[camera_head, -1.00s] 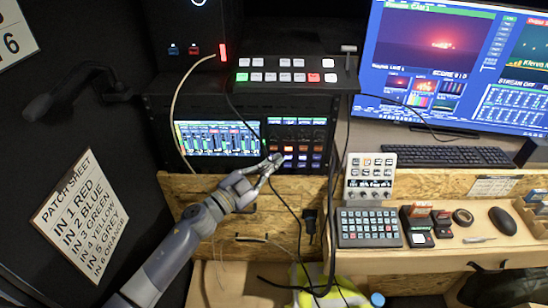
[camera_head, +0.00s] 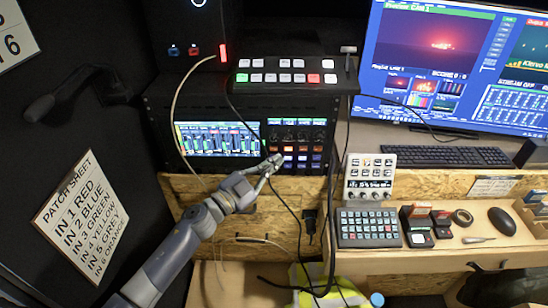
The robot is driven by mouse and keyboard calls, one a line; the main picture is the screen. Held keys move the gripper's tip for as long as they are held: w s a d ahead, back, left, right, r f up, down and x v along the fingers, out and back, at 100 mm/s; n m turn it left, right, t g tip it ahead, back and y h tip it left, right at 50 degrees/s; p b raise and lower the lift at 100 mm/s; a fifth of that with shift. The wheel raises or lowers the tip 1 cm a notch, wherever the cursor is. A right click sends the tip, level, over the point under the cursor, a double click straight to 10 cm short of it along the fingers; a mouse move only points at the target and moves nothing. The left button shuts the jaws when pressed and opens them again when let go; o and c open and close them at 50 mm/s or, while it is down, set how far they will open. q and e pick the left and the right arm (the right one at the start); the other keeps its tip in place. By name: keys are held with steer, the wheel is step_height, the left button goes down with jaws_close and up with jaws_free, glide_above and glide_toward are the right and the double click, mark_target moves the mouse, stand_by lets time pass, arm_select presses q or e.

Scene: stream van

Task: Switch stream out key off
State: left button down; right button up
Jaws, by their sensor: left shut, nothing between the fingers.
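A key panel (camera_head: 302,149) with rows of small lit keys, orange and blue, sits in the rack to the right of the audio meter screen (camera_head: 219,139). I cannot read the key labels, so I cannot tell which one is the stream out key. My left gripper (camera_head: 274,161) is shut and empty at the lower left of these keys. It covers part of the panel's left edge, and I cannot tell whether it touches a key. My right gripper is not in view.
A switcher (camera_head: 286,77) with white, green and red buttons juts out above the panel. Dark cables (camera_head: 291,208) hang close to my gripper. A monitor (camera_head: 459,62), keyboard (camera_head: 459,157) and small button pads (camera_head: 370,228) stand to the right. A patch sheet (camera_head: 83,205) is on the left.

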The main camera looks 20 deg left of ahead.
arm_select(q)
steer(key=shift+s+d, duration=0.1)
steer(key=shift+s, duration=0.35)
steer(key=s+d+p, duration=0.1)
steer(key=s+p, duration=0.1)
steer(key=s, duration=0.3)
steer(key=shift+s+d, duration=0.35)
steer(key=shift+s, duration=0.05)
